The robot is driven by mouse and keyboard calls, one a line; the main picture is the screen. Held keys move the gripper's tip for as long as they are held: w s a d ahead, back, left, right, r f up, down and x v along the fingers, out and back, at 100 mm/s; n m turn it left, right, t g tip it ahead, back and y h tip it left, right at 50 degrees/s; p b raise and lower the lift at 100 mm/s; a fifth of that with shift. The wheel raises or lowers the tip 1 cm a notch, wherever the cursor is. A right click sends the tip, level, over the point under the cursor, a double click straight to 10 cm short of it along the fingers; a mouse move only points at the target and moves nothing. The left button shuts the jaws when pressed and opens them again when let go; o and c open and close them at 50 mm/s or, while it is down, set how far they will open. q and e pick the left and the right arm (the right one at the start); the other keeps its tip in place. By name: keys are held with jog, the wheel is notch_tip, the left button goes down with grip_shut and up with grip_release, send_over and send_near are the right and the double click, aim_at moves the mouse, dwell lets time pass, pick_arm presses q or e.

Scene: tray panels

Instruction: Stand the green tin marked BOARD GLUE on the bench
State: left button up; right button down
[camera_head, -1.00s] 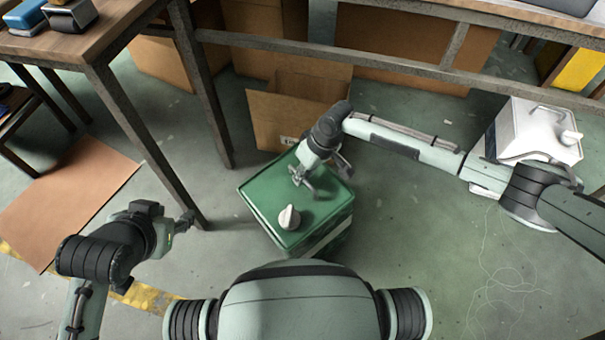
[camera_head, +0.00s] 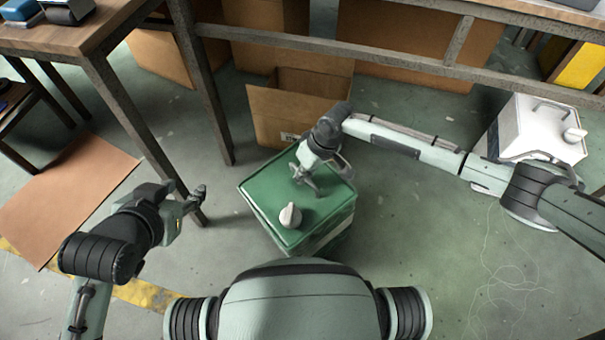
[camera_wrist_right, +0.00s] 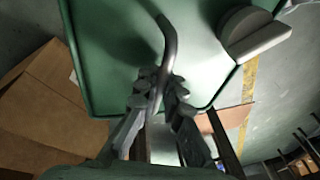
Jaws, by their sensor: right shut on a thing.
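The green tin (camera_head: 262,192) stands upright on the floor in front of my body, with a white cap (camera_head: 290,215) on its top. The marking on its side cannot be read. My right gripper (camera_head: 308,184) is over the tin's top. In the right wrist view its fingers (camera_wrist_right: 157,95) are shut on the tin's curved metal handle (camera_wrist_right: 168,50), and the green top (camera_wrist_right: 110,50) fills the upper part. My left gripper (camera_head: 200,194) is away to the left of the tin, in the air; its finger opening is too small to make out. The bench (camera_head: 130,20) stands at the upper left.
A white tin (camera_head: 535,130) stands on the floor at the right. An open cardboard box (camera_head: 275,115) is just behind the green tin. Floor right of the tin is clear.

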jog(key=shift+s+f, duration=0.25)
jog(key=shift+f, duration=0.5)
dwell(0.3)
jog(key=c, duration=1.6)
grip_release()
jog(key=shift+o, duration=0.7)
jog(key=shift+s+f, duration=0.1)
jog(key=shift+f, duration=0.1)
jog(key=o, duration=0.5)
jog(key=shift+o, duration=0.2)
jog(key=shift+r, duration=0.2)
jog(key=shift+w+r, duration=0.1)
jog(key=shift+w, duration=0.15)
